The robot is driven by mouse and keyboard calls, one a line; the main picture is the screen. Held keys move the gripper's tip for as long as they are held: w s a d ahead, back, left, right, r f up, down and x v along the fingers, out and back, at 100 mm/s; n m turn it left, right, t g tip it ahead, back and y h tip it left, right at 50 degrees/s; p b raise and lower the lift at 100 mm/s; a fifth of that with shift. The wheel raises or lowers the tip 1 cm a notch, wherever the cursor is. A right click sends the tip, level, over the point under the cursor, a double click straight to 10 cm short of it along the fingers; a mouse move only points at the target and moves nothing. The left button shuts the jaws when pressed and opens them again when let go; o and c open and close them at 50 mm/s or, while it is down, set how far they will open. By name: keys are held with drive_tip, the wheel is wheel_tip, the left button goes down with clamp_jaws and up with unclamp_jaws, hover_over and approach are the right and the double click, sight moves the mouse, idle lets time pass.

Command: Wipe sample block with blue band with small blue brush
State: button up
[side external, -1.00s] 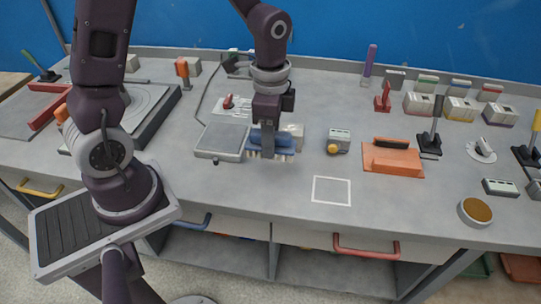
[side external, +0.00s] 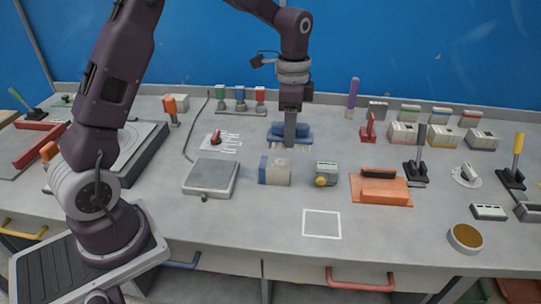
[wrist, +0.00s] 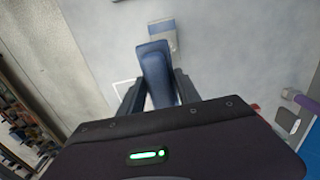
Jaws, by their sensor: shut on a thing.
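The sample block with blue band (side external: 277,171) is a pale block with a blue stripe at its left end, standing mid-table. It also shows in the wrist view (wrist: 163,35), beyond the end of the brush. My gripper (side external: 290,140) is shut on the small blue brush (side external: 279,134), which has pale bristles underneath. The brush is behind the block in the side view and apart from it in the picture. The wrist view shows the blue brush (wrist: 155,68) between the fingers. I cannot tell how high the bristles are above the table.
A grey square plate (side external: 211,176) lies left of the block. A small grey device with a yellow knob (side external: 326,174) stands right of it. An orange tray (side external: 381,191) is farther right. A white square outline (side external: 321,224) marks bare table in front.

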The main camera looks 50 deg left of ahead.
sight(293, 150)
drive_tip(key=shift+w+a+r, duration=0.15)
drive_tip(key=shift+w+a, duration=0.1)
drive_tip(key=shift+w, duration=0.25)
drive_tip(key=shift+w+a+r, duration=0.15)
drive_tip(key=shift+w+a, duration=0.05)
drive_tip(key=shift+w, duration=0.25)
drive_tip(key=shift+f, duration=3.8)
drive_tip(key=shift+s+a+f, duration=0.15)
drive_tip(key=shift+a+f, duration=0.05)
drive_tip(key=shift+f, duration=0.1)
drive_tip(key=shift+c, duration=0.6)
drive_tip(key=shift+s+a, duration=2.15)
drive_tip(key=shift+s, duration=0.05)
drive_tip(key=shift+w+d, duration=2.4)
drive_tip(key=shift+r, duration=4.15)
